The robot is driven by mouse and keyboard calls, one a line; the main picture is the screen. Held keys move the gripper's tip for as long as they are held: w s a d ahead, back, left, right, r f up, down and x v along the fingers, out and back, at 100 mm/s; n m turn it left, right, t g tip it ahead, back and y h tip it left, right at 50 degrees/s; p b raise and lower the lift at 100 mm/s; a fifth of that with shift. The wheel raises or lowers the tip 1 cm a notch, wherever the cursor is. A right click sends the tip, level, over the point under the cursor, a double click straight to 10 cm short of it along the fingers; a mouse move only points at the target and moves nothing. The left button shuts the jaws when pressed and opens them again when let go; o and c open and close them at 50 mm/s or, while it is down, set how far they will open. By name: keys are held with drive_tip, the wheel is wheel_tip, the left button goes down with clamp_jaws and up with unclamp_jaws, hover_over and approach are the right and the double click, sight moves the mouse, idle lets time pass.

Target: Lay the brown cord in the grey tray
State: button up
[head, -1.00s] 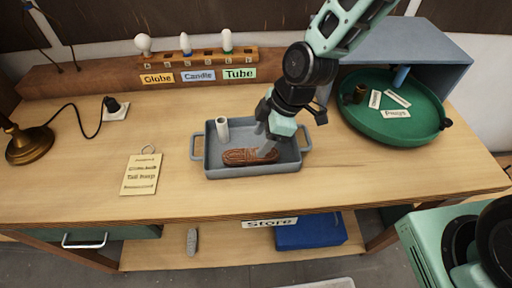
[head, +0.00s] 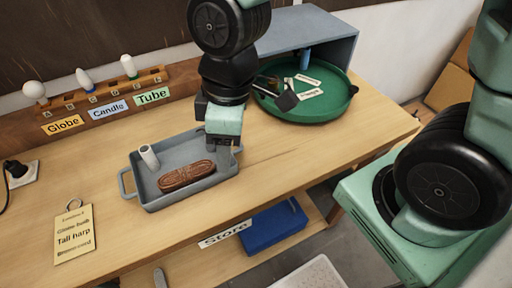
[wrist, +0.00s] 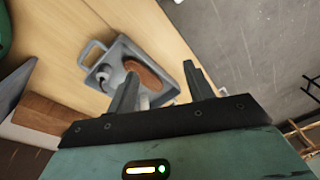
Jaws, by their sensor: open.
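In the wrist view the cord (wrist: 143,74) lies in the tray (wrist: 170,67), beyond the fingers. My gripper (head: 228,152) is above the tray's right end, apart from the cord. In the wrist view my gripper (wrist: 163,88) has its two fingers spread, with nothing held between them. The arm hides part of the tray's right end in the head view.
A green round tray (head: 345,106) with labels stands at the back right. A bulb rack (head: 100,93) runs along the back left. A tag card (head: 74,236) lies at front left. A blue box (head: 272,229) sits on the lower shelf. Bare tabletop lies right of the grey tray.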

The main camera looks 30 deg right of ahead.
drive_tip(key=s+d+r+m+h, duration=0.1)
drive_tip(key=s+d+r+m, duration=0.2)
drive_tip(key=s, duration=0.3)
drive_tip(key=shift+s+r+m, duration=0.15)
drive_tip(key=shift+s+m, duration=0.2)
drive_tip(key=shift+m, duration=0.45)
idle(0.3)
